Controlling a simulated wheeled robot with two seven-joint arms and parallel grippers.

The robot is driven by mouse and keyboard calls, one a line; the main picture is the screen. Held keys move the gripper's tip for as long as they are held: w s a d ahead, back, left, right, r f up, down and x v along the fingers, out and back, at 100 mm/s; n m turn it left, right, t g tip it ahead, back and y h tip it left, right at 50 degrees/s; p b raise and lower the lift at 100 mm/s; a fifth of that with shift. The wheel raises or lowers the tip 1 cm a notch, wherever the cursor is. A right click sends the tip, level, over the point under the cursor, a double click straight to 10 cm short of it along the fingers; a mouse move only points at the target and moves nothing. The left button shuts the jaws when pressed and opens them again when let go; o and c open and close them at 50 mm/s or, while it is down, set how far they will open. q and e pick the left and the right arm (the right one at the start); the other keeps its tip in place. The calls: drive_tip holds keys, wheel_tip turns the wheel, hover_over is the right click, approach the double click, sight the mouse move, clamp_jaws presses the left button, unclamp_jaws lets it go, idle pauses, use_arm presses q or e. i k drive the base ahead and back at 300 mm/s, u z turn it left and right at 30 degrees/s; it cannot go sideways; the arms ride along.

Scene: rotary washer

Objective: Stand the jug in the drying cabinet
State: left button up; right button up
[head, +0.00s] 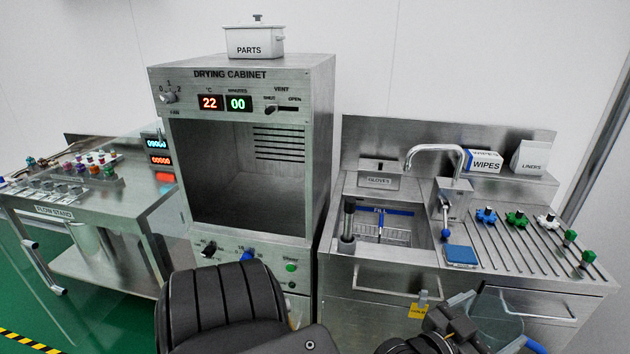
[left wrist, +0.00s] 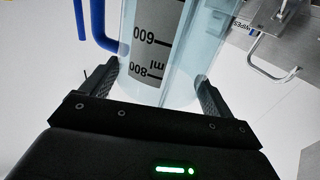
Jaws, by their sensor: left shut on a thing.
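The jug (head: 500,318) is clear and bluish, at the lower right of the head view in front of the sink unit. My left gripper (head: 462,318) is shut on it. In the left wrist view the jug (left wrist: 188,50) sits between my left gripper's fingers (left wrist: 160,88), with a grey millilitre scale and a blue handle on the left. The jug's far end is out of that view. The drying cabinet (head: 322,130) stands left of the jug, its front open and its chamber looking empty. My right gripper is not in view.
A sink (head: 395,255) with a tap (head: 435,150) and a ribbed drainboard (head: 530,250) with valve handles lies right of the cabinet. A door handle (head: 398,292) and yellow tag (head: 418,310) are near the jug. A flow stand (head: 130,212) stands left. A parts box (head: 254,42) tops the cabinet.

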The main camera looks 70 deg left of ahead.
sight(269, 203)
drive_tip(key=u, duration=1.25)
drive_tip(key=i, duration=0.75)
drive_tip(key=u, duration=0.55)
